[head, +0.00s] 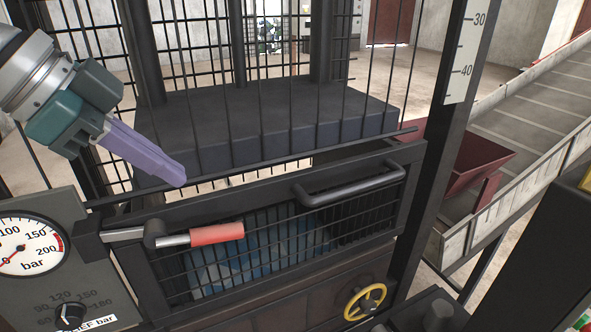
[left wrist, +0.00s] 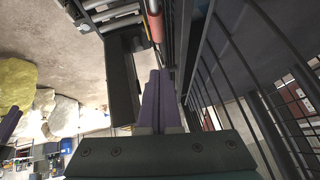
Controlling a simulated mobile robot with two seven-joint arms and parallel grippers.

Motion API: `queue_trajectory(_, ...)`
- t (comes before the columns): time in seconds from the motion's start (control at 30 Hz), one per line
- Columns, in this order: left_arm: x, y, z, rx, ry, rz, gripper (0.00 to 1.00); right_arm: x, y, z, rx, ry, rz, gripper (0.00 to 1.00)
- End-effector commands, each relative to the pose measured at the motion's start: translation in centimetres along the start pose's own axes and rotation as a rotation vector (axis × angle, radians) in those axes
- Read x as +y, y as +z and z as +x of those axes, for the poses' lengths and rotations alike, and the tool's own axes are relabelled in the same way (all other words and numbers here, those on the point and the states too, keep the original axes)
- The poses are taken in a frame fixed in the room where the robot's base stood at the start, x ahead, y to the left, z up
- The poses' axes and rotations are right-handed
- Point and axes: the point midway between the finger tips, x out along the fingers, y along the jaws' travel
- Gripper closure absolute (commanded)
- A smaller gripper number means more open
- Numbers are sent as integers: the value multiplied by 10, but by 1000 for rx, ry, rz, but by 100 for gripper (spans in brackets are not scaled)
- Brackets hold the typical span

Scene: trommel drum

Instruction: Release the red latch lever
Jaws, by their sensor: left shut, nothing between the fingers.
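The latch lever has a red grip (head: 216,233) on a short metal bar and lies nearly level across the upper left of a dark mesh door (head: 275,262). The red grip also shows in the left wrist view (left wrist: 155,24) at the top. My left gripper (head: 180,181), with purple fingers, is above and to the left of the red grip, apart from it. Its fingers are shut with nothing between them, and they show in the left wrist view (left wrist: 158,80). My right gripper is in neither view.
A dark bar handle (head: 350,190) sits on the door's upper right. A pressure gauge (head: 28,246) and a knob (head: 70,312) are at the left. A yellow handwheel (head: 365,301) is below the door. Vertical cage bars stand behind my left fingers. A red hopper (head: 460,160) is at the right.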

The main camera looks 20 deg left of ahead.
Motion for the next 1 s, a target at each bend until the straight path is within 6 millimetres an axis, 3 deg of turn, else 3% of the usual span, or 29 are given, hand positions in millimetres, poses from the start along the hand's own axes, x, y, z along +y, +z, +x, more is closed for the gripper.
queue_trajectory(0.37,2,-1,72,-2,6,-5,100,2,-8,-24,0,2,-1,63)
queue_trajectory(0.5,1,17,86,-6,4,-5,100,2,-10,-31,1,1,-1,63)
queue_trajectory(1.0,1,30,98,-3,1,-2,100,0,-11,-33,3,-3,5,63)
